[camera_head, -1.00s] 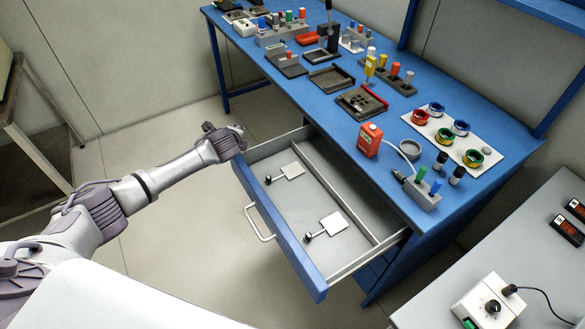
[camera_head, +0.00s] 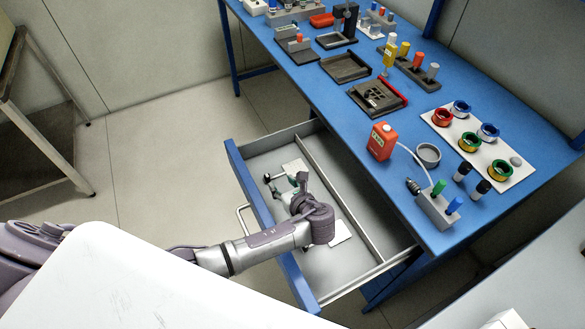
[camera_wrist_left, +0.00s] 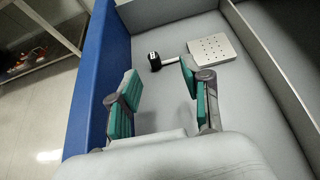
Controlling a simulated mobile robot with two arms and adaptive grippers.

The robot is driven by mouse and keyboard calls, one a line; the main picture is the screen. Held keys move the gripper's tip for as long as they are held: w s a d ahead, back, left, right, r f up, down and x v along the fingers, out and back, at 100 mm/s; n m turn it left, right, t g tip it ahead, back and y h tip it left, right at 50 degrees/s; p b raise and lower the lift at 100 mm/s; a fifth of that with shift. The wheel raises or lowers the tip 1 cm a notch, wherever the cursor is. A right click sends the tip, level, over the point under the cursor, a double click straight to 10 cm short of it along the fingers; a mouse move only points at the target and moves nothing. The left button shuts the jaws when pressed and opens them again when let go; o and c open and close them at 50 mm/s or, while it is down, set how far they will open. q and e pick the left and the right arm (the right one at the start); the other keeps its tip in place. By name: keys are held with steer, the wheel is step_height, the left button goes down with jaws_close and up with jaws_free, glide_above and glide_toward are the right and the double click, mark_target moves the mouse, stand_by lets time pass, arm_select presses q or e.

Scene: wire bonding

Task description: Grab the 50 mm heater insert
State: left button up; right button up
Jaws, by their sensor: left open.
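Two heater inserts, each a pale square plate, lie in the open drawer. The far insert (camera_head: 294,166) shows its plate and part of its black end block beyond my left gripper (camera_head: 287,182). The near insert (camera_head: 341,232) is mostly hidden by my left arm. I cannot tell which is 50 mm. In the left wrist view, an insert's perforated plate (camera_wrist_left: 211,48) joins a thin stem to a black block (camera_wrist_left: 154,62). My left gripper (camera_wrist_left: 158,72) is open, with green pads; the block appears between and beyond its fingertips, apparently untouched. My right gripper is out of view.
The drawer's blue front (camera_head: 250,200) and inner divider (camera_head: 338,192) stand close to my left arm. The blue workbench (camera_head: 310,86) with fixtures, spools and a red bottle (camera_head: 381,141) is above right. Open floor lies left of the drawer.

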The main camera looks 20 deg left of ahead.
mark_target(285, 171)
arm_select(q)
steer(key=x, duration=0.4)
steer(key=shift+d, duration=0.1)
steer(key=shift+s+f+x, duration=0.15)
steer(key=shift+x, duration=1.25)
steer(key=shift+s+f+x, duration=0.1)
steer(key=shift+x, duration=1.3)
steer(key=shift+c, duration=0.2)
steer(key=shift+r, duration=0.1)
jaws_close()
